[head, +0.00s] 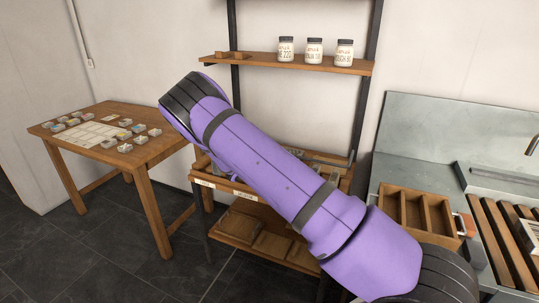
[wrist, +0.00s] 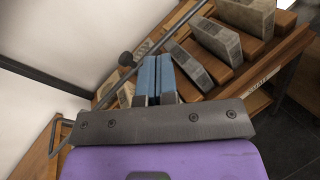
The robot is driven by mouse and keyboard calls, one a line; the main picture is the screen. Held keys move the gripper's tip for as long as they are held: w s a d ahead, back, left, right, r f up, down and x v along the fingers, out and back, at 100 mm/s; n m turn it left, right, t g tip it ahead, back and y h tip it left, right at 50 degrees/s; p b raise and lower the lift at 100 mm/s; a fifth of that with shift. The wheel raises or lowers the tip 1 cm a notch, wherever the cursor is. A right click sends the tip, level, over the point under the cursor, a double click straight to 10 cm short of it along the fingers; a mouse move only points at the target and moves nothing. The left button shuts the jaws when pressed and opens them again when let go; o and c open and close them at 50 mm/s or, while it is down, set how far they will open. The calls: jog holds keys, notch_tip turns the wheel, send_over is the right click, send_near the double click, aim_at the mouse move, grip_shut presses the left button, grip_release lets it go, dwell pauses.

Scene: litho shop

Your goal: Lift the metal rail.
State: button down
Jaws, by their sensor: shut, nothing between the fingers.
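A thin grey metal rail (wrist: 168,37) runs diagonally along the back of a wooden rack in the wrist view, with a dark round knob beside it. In the head view, a grey bar (head: 328,161) shows at the rack's back right, partly behind my purple arm. My gripper (wrist: 157,66) has two blue fingers, shut together with nothing between them. The fingers point at the rack, close to the rail in the picture; I cannot tell whether they touch it. The gripper is hidden behind my arm in the head view.
Grey stone blocks (wrist: 216,38) stand in the slots of the rack (wrist: 262,78), beside the fingers. Above it is a wooden shelf (head: 265,64) with three jars (head: 314,51). A table (head: 139,158) stands left, and a counter with a divided wooden box (head: 385,207) right.

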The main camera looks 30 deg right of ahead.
jog(key=w+a+f+n+t, duration=0.2)
jog(key=w+f+n+t, duration=0.1)
jog(key=f+n, duration=0.15)
jog(key=w+a+f+n+t, duration=0.2)
jog(key=f+n+t, duration=0.2)
jog(key=f, duration=0.2)
jog(key=shift+m, duration=0.35)
jog(key=x, duration=0.9)
jog(key=shift+f, duration=0.2)
jog(key=shift+w+d+r, duration=0.35)
jog(key=shift+d+r, duration=0.15)
jog(key=shift+r, duration=0.1)
jog(key=shift+w+d+r, duration=0.4)
jog(key=shift+d+r, duration=0.15)
jog(key=shift+w+d+r+g, duration=0.2)
jog(key=shift+d+r+g, duration=0.1)
jog(key=shift+d+r, duration=0.15)
jog(key=shift+r, duration=0.1)
